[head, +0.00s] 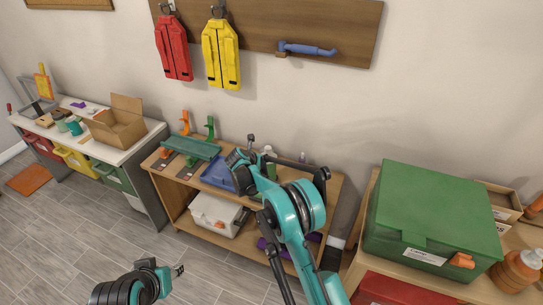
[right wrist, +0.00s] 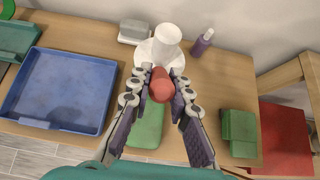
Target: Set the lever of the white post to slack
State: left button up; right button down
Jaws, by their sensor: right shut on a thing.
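The white post (right wrist: 167,38) stands on a round white base on the wooden rack top, at the top middle of the right wrist view. A red rounded cylinder (right wrist: 160,88), which looks like its lever's grip, points toward the camera in front of it. My right gripper (right wrist: 160,80) has its two fingers closed on either side of the red lever grip. In the head view my right gripper (head: 240,157) is over the rack, and my arm hides most of the post there. My left gripper (head: 178,271) is low at the left, over the floor, apart from everything; its jaw opening is unclear.
A blue tray (right wrist: 55,82) lies left of the post. A green block (right wrist: 146,126) lies below the red grip, and another green block (right wrist: 238,130) is at the right. A purple bottle (right wrist: 203,42) stands right of the post, a grey-white item (right wrist: 132,31) left.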

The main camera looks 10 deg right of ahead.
jog(key=shift+w+d+r+g+y+p, duration=0.2)
jog(key=shift+w+g+y+p, duration=0.1)
jog(key=shift+g+y+p, duration=0.5)
jog(key=c, duration=1.4)
grip_release()
jog(key=v, duration=1.2)
jog(key=shift+w+a, duration=0.15)
jog(key=shift+w, duration=0.05)
